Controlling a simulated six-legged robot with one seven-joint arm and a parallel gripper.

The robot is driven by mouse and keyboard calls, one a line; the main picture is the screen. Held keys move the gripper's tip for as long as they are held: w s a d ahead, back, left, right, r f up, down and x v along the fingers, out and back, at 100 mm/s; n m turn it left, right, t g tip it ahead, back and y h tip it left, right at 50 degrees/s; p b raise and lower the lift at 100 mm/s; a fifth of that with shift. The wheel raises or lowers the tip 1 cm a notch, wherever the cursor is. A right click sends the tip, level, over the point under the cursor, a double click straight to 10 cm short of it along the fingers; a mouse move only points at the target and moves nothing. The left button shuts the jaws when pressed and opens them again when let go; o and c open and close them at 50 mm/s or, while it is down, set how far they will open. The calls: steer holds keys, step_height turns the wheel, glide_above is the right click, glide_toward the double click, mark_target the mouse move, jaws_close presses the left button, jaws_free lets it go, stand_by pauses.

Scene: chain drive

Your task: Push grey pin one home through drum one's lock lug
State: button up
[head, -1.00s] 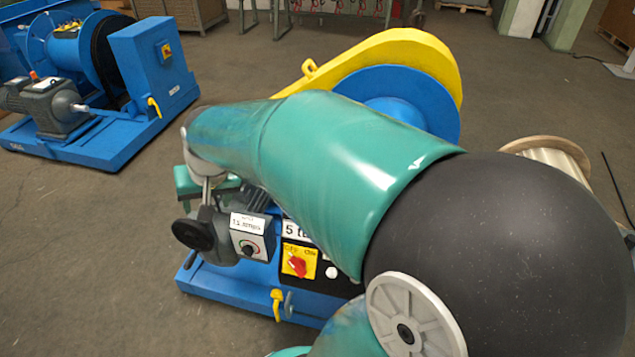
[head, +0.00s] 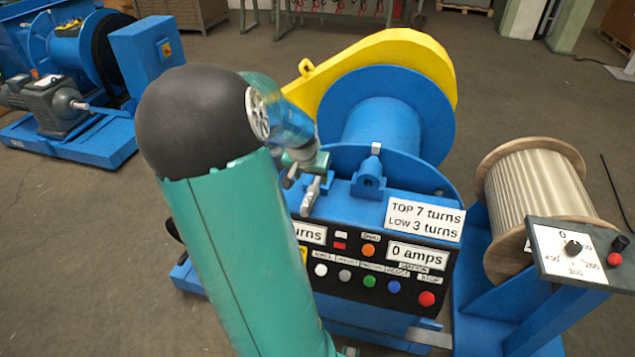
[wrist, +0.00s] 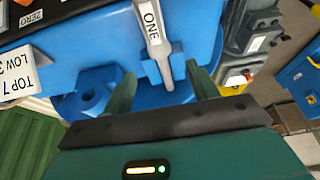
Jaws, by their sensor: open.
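Grey pin one appears in the wrist view as a grey piece marked ONE (wrist: 152,30). Its narrow end points between my fingers, over the blue deck. In the head view a light grey piece (head: 311,194), probably the same pin, shows just below my gripper (head: 303,168). My gripper (wrist: 160,72) is open, with one finger on each side of the narrow end and no visible grip on it. A blue lug with a round hole (wrist: 88,97) stands to the left in the wrist view. In the head view a blue lug (head: 369,181) stands before blue drum one (head: 382,125). How deep the pin sits cannot be told.
A control panel (head: 370,280) with several buttons lies in front of the deck. A yellow guard (head: 395,50) rises behind the drum. A wooden rope reel (head: 535,190) and a dial box (head: 580,255) stand at the right. My arm hides the machine's left part.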

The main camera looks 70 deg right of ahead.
mark_target(313, 187)
steer(key=x, duration=0.6)
steer(key=shift+f, duration=0.35)
steer(key=shift+c, duration=0.2)
steer(key=shift+r, duration=0.1)
jaws_close()
